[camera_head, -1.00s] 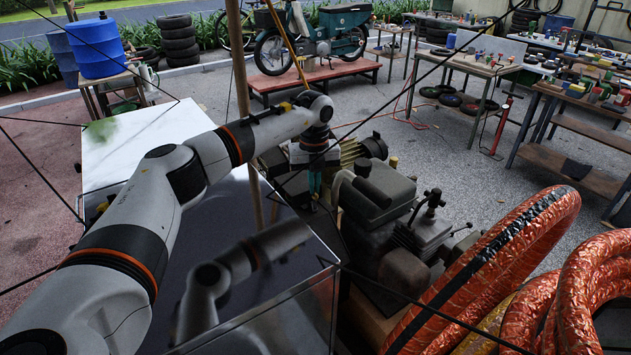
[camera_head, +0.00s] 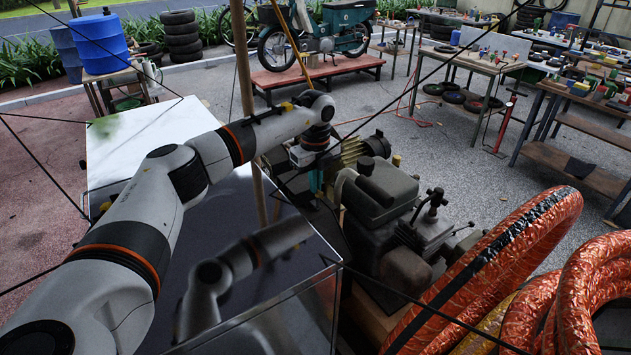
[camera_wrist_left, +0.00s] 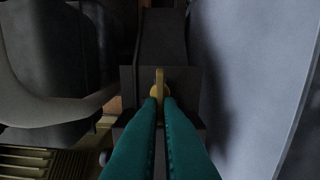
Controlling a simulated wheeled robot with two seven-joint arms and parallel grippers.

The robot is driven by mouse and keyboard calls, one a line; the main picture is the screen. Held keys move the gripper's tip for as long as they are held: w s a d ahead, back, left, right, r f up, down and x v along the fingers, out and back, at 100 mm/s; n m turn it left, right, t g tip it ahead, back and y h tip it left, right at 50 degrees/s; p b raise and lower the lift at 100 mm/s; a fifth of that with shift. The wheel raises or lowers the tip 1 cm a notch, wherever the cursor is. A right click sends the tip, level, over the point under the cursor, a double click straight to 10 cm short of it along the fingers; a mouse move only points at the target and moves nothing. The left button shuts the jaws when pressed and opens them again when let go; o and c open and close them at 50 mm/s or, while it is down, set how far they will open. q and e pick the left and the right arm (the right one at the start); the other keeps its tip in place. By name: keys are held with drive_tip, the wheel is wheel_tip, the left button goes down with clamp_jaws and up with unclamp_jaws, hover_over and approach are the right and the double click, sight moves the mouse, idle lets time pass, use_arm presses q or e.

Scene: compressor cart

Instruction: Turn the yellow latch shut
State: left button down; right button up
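The yellow latch (camera_wrist_left: 160,77) shows in the left wrist view as a small upright lever on a round base, on a dark block. My left gripper (camera_wrist_left: 160,102) has its two teal fingers close together at the latch. Their tips lie on either side of its lower part, with only a narrow gap between them, and appear to pinch it. In the head view my left gripper (camera_head: 316,182) points down beside the compressor, and its fingertips and the latch are hidden there. My right gripper is in neither view.
The dark compressor (camera_head: 385,205) stands right of my left gripper. A shiny metal box top (camera_head: 230,215) lies under my left arm. Orange ribbed hoses (camera_head: 500,255) fill the lower right. A pale panel (camera_wrist_left: 245,80) rises close to the right of the fingers.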

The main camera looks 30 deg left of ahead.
use_arm(q)
drive_tip(key=shift+s+d+f, duration=0.1)
drive_tip(key=shift+s+f, duration=0.05)
drive_tip(key=shift+f, duration=0.1)
drive_tip(key=c, duration=1.7)
unclamp_jaws()
drive_tip(key=shift+o, duration=0.4)
drive_tip(key=shift+r, duration=0.1)
drive_tip(key=shift+r, duration=0.1)
wheel_tip(320, 180, up, 12)
drive_tip(key=b, duration=0.3)
drive_tip(key=shift+f, duration=0.2)
